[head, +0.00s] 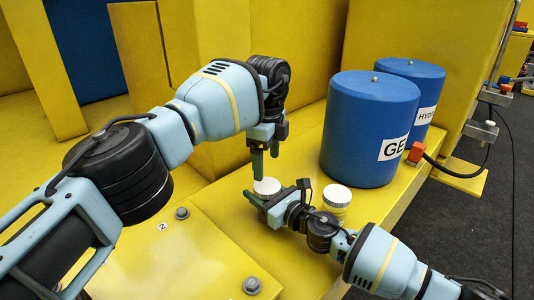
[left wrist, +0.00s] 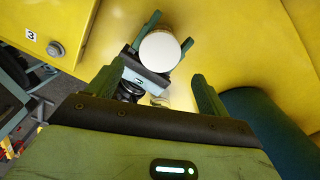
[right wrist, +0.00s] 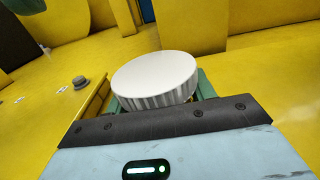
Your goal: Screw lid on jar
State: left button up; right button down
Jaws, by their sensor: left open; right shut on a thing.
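A white, ridged round lid (head: 267,187) sits at my right gripper (head: 264,201), above its fingers. The right wrist view shows this lid (right wrist: 156,78) close up and slightly tilted in the picture. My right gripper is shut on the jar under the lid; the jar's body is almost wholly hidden. My left gripper (head: 266,166) is open, pointing down just above the lid, with a gap between them. In the left wrist view the lid's round top (left wrist: 160,51) lies beyond my open left fingers (left wrist: 157,85), between the right fingers.
A second jar (head: 337,197) with a white lid stands on the yellow ledge, right behind my right gripper's wrist. Two large blue cylinders (head: 369,130) (head: 423,88) stand behind it.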

aim_at(267, 186)
pick_arm(q)
jog(key=shift+f, duration=3.45)
jog(key=shift+c, duration=0.3)
jog(key=c, duration=1)
jog(key=shift+o, duration=0.2)
jog(key=m, duration=0.4)
jog(key=shift+m, duration=0.3)
jog(key=m, duration=0.5)
jog(key=o, duration=1.1)
